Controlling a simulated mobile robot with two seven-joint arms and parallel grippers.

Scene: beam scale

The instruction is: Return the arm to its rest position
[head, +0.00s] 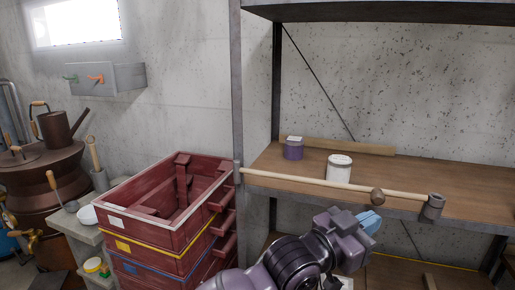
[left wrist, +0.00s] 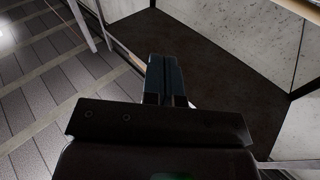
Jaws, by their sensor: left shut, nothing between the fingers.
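My left gripper (head: 370,221) is in front of the shelf's wooden board, at the lower right of the head view. Its blue fingers are shut with nothing between them. The left wrist view shows the closed fingers (left wrist: 167,80) over a dark floor area. My right gripper does not show.
Stacked red crates (head: 137,223) stand at the left of the shelf. Further left are a brown kettle (head: 58,128) and a side table with tools. A grey metal post (head: 237,100) rises beside the shelf.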

